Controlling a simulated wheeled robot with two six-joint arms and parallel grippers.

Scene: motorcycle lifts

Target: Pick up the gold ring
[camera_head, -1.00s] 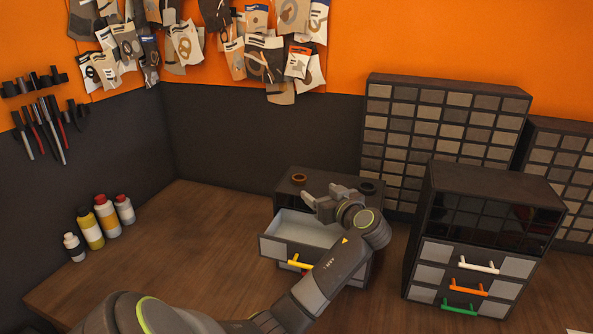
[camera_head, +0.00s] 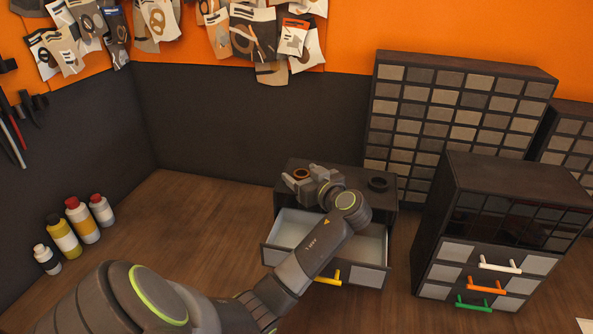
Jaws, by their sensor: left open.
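The gold ring (camera_head: 301,174), brown-gold in colour, lies on top of the small dark drawer cabinet, at its left side. A black ring (camera_head: 378,184) lies on the same cabinet top, to the right. My left gripper (camera_head: 291,180) is open, with its fingers pointing left, close to the gold ring. The fingers overlap the ring's near edge in the picture; I cannot tell whether they touch it. I see nothing held. My right gripper is not in view.
The small cabinet's top drawer (camera_head: 375,244), with a yellow handle (camera_head: 328,279), stands open below my left arm. A taller drawer unit (camera_head: 490,230) stands to the right. Several bottles (camera_head: 83,222) stand at the left. The wooden bench (camera_head: 180,240) between is clear.

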